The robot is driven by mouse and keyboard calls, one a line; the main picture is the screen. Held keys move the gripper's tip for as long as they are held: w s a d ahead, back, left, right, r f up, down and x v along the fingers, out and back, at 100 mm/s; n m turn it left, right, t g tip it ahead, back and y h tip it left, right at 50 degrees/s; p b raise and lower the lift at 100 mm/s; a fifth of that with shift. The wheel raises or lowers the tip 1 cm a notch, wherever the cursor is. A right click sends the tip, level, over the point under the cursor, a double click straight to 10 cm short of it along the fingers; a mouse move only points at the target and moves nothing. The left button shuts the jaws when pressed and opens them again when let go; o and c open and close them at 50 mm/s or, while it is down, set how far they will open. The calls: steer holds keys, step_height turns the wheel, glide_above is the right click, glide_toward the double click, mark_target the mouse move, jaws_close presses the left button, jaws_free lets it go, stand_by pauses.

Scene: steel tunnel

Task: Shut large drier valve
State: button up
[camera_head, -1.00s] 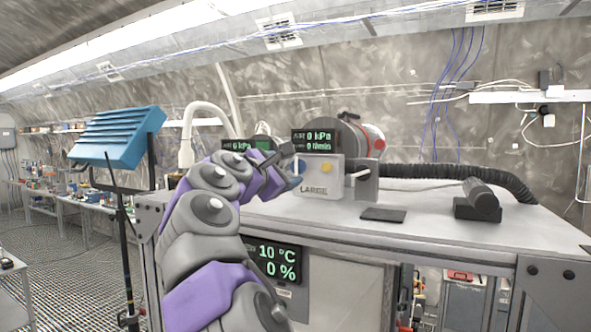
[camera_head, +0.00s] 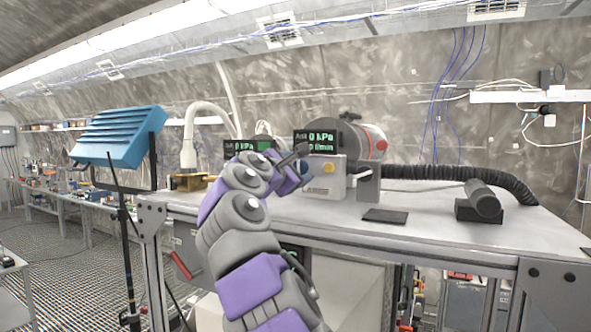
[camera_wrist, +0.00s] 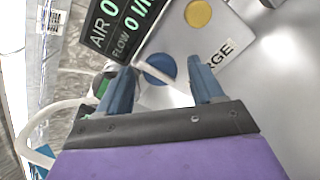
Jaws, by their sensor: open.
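The large drier unit is a pale box (camera_head: 325,178) with a yellow disc (camera_head: 328,167), in front of a grey cylinder (camera_head: 345,135) with a red patch. In the wrist view, its panel (camera_wrist: 235,75) shows the yellow disc (camera_wrist: 198,13), a blue disc (camera_wrist: 160,68) and a label ending in "RGE". My gripper (camera_head: 290,165) is at the box's left side, covering the blue disc in the head view. In the wrist view, my gripper (camera_wrist: 163,85) is open, its fingers on either side of the blue disc. I cannot tell whether they touch it.
The grey bench top (camera_head: 420,205) holds a black pad (camera_head: 386,216), a ribbed hose (camera_head: 455,175) and a dark cylinder on a stand (camera_head: 482,200). A white hose (camera_head: 188,145) and a blue lamp (camera_head: 120,135) on a stand are at left. A red handle (camera_head: 178,268) hangs below the bench.

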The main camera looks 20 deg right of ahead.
steer(key=shift+a, duration=0.15)
steer(key=shift+c, duration=1)
steer(key=c, duration=0.9)
steer(key=shift+o, duration=0.2)
steer(key=shift+r, duration=0.1)
steer(key=shift+m+p, duration=0.9)
steer(key=shift+p, duration=0.2)
steer(key=m, duration=0.3)
steer(key=m+b, duration=0.1)
steer(key=m, duration=0.4)
steer(key=shift+f+b, duration=0.4)
steer(key=shift+d+f+m+b, duration=0.15)
steer(key=shift+m+b, duration=0.25)
steer(key=shift+m, duration=0.6)
steer(key=shift+d+m+b, duration=0.1)
steer(key=shift+m+b, duration=0.3)
steer(key=shift+m, duration=0.6)
